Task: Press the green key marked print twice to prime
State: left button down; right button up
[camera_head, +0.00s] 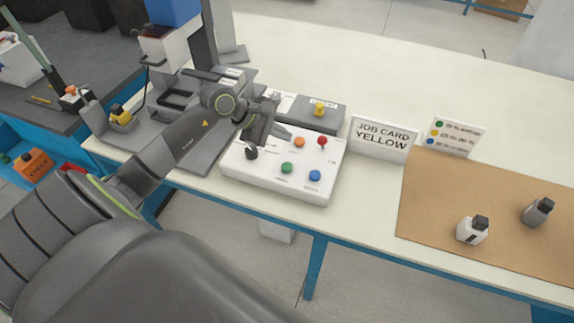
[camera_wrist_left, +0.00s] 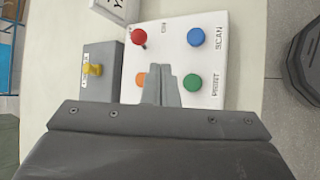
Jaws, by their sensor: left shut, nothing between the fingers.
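The green key (camera_head: 287,168) sits on the front of a white control panel (camera_head: 235,172). In the left wrist view the green key (camera_wrist_left: 192,84) is beside the word PRINT, with a blue key (camera_wrist_left: 196,37) beside SCAN. An orange key (camera_wrist_left: 141,80) and a red knob (camera_wrist_left: 139,36) are on the same panel. My left gripper (camera_head: 258,138) is shut and empty over the panel's left part. Contact with a key is not visible. My right gripper is out of view.
A grey box with a yellow knob (camera_head: 319,108) stands behind the panel. Two small bottles rest on a brown mat (camera_head: 430,195). A machine stands left.

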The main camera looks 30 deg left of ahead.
pick_arm(q)
jog(key=b, duration=0.2)
send_over(283, 166)
notch_tip(283, 166, down, 6)
jog(key=shift+s+f, duration=0.1)
notch_tip(283, 166, down, 2)
jog(key=shift+b, duration=1.15)
jog(key=shift+f+b, duration=0.3)
jog(key=shift+b, duration=0.1)
dwell(0.7)
jog(key=shift+f+b, duration=0.4)
jog(key=shift+b, duration=0.35)
jog(key=shift+f+b, duration=0.5)
jog(key=shift+b, duration=0.2)
dwell(0.4)
jog(key=shift+r, duration=0.1)
dwell(0.4)
jog(key=shift+r, duration=0.8)
jog(key=shift+p, duration=0.3)
